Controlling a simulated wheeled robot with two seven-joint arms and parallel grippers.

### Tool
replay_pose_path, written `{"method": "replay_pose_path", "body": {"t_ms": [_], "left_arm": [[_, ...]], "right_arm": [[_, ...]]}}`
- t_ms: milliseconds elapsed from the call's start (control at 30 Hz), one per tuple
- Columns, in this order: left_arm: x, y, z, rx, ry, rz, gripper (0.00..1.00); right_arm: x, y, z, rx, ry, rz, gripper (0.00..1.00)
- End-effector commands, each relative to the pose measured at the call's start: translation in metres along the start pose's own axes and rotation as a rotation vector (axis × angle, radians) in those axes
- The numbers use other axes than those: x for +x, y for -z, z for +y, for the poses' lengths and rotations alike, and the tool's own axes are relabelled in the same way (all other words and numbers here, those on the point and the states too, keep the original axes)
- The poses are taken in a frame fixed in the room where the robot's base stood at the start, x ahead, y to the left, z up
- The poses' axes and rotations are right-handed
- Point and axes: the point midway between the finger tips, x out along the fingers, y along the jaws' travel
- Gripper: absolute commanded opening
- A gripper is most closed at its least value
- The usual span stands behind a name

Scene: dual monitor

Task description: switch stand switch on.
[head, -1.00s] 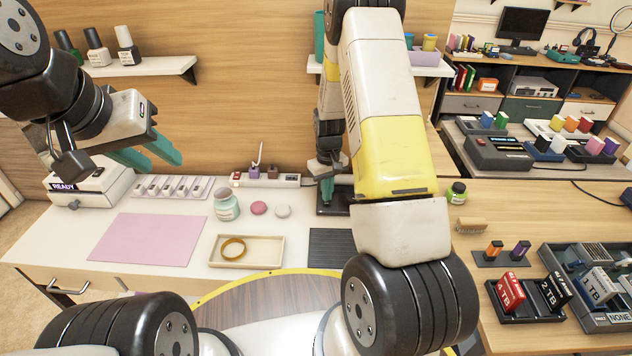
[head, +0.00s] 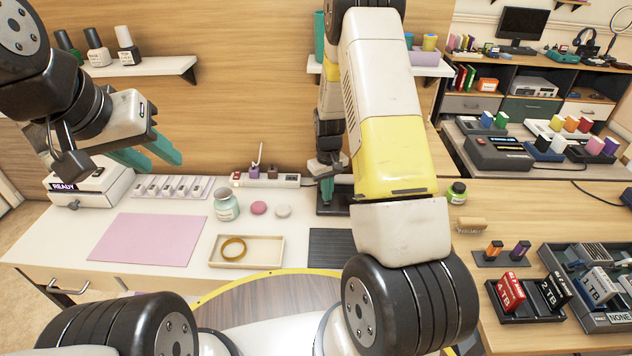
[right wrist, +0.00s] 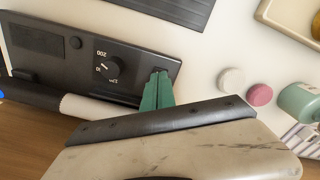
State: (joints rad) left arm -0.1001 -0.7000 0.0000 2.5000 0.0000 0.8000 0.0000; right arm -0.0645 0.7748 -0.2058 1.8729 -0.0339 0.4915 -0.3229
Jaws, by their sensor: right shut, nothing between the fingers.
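A black stand (head: 345,205) is on the white worktop, partly hidden by my right arm. In the right wrist view its dark panel (right wrist: 70,62) has a dial (right wrist: 113,72) with small markings. My right gripper (right wrist: 160,75) is shut and empty, its green fingertips at the end of the panel beside the dial. The tips cover that spot, so the switch and its position are not clear, nor is contact. In the head view the right gripper (head: 326,188) is small and low over the stand. My left gripper (head: 164,162) is open and empty, raised above the worktop's left side.
A wooden tray (head: 270,263) with a ring, a jar (head: 226,206), a pink disc (head: 259,208) and a white disc (head: 283,211) are left of the stand. A black ridged mat (head: 331,247) lies in front. The pink mat (head: 150,240) is clear.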

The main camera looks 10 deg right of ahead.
Motion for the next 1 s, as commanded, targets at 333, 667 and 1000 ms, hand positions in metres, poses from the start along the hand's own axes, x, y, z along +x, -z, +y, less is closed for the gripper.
{"method": "replay_pose_path", "body": {"t_ms": [333, 667, 1000], "left_arm": [[0.0, 0.0, 0.0, 0.0, 0.0, 0.0, 0.36], [0.0, 0.0, 0.0, 0.0, 0.0, 0.0, 0.36], [0.0, 0.0, 0.0, 0.0, 0.0, 0.0, 0.36]], "right_arm": [[0.0001, 0.0, 0.0, 0.0, 0.0, 0.0, 0.0], [0.0046, -0.0001, 0.0, 0.0, 0.0, -0.001, 0.0], [0.0095, 0.0002, 0.0001, 0.0, 0.0, 0.0, 0.0]]}}
